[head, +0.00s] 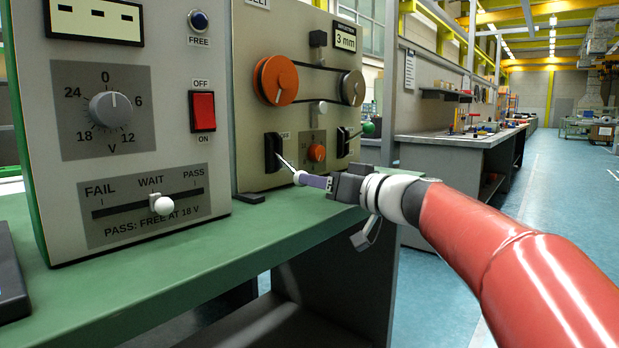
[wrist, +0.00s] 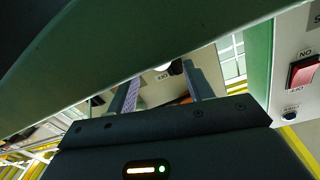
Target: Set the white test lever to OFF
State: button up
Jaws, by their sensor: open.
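The white test lever (head: 299,176) has a pale round knob on a metal rod. The rod slopes out and down from a black slot plate (head: 272,152) on the beige panel. My gripper (head: 312,180) is open, with one purple-padded finger at the knob in the head view. In the wrist view my gripper (wrist: 160,74) shows both fingers apart. I cannot tell whether they touch the knob.
A second lever with a green knob (head: 368,129) stands right of the white one. The grey control box (head: 130,150) stands at left.

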aim_at(291, 169)
jog(key=shift+x, duration=1.65)
jog(key=shift+c, duration=0.3)
jog(key=shift+r+p, duration=0.1)
jog(key=shift+p, duration=0.25)
grip_shut()
